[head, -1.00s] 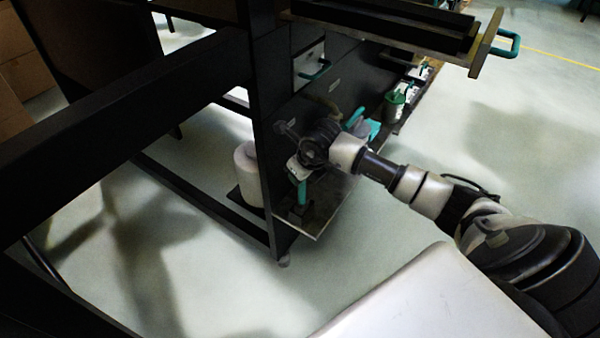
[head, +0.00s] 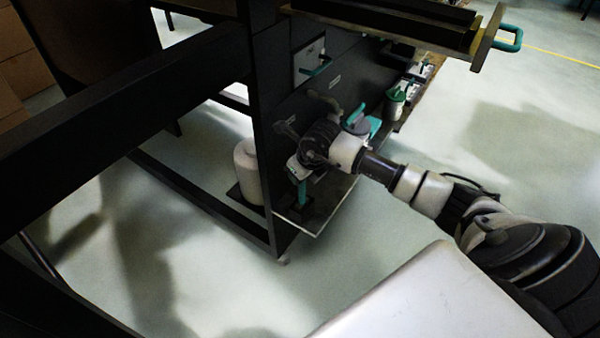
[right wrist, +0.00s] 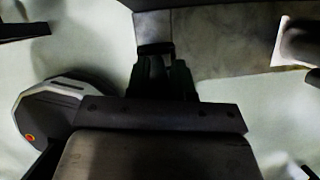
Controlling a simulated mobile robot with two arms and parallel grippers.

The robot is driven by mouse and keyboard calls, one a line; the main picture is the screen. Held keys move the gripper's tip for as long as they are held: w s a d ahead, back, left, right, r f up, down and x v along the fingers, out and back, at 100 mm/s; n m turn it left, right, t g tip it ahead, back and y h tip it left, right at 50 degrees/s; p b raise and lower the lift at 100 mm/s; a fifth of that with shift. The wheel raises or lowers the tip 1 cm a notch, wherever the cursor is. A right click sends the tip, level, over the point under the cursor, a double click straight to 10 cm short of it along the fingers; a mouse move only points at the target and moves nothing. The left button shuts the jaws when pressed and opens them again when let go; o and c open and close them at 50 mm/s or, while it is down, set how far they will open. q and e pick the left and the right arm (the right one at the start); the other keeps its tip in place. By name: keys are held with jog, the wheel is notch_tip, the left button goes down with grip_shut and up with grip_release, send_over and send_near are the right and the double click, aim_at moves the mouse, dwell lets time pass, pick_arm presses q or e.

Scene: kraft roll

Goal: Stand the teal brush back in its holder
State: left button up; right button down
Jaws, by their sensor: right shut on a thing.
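The teal brush (head: 302,194) hangs roughly upright below my right gripper (head: 299,172), at the low shelf of the dark cabinet. My right gripper is shut on it, and the grip itself is partly hidden by my wrist. The brush's lower end is at a small dark holder (head: 299,211) on the shelf; I cannot tell whether it is inside or just in front. In the right wrist view my gripper's dark fingers (right wrist: 155,62) point toward the shelf, and the brush cannot be made out. My left gripper is not in view.
The low shelf (head: 322,222) juts from the dark cabinet (head: 330,82). A white roll (head: 248,175) stands left of the cabinet's end panel. A green-and-white container (head: 394,106) sits farther back. A drawer with a teal handle (head: 509,40) overhangs above. The floor in front is clear.

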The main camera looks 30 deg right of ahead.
jog(key=c, duration=0.9)
grip_release()
